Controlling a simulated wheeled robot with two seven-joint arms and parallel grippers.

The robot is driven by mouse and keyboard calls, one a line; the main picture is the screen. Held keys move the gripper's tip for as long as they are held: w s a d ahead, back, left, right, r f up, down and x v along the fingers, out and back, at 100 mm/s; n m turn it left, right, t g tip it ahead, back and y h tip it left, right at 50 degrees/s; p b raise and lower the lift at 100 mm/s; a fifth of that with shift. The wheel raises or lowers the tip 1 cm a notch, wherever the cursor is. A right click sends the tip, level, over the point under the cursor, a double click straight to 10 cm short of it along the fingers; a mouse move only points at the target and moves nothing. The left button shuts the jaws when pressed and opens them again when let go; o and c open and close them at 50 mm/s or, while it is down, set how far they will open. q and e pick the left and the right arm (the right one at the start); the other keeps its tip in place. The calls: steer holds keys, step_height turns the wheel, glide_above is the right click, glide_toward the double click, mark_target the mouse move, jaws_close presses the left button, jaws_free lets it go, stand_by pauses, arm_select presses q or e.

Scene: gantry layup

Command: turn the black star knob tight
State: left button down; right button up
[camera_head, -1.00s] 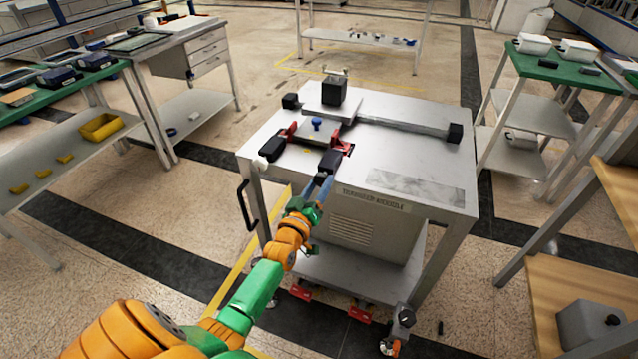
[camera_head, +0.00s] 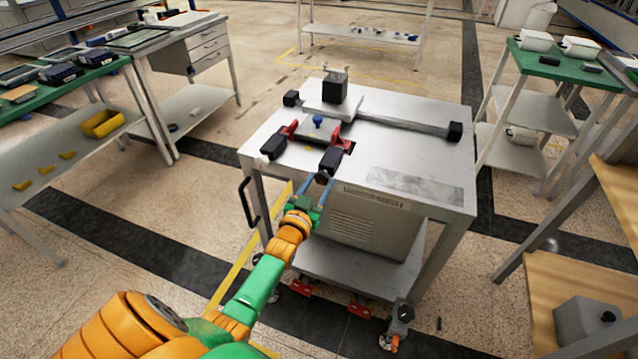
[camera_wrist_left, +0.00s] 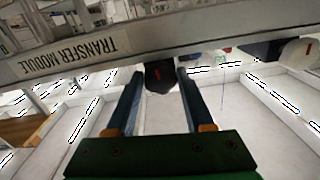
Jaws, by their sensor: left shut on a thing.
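In the head view my left gripper (camera_head: 320,181) is at the front edge of the grey cart, just below a black block (camera_head: 331,160) of a red clamp. The knob is hard to make out there. My right gripper is not in view.
The cart top (camera_head: 410,160) carries a second black block (camera_head: 273,147) with a red clamp, a blue knob (camera_head: 318,121), a black cube (camera_head: 335,88) and a long rail (camera_head: 400,122). A handle (camera_head: 245,203) sticks out at the cart's left. The cart top's right side is mostly clear.

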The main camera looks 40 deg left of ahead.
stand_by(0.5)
arm_select(q)
steer(key=shift+c, duration=1.4)
jaws_free()
steer(key=p+v, duration=0.1)
steer(key=v, duration=0.6)
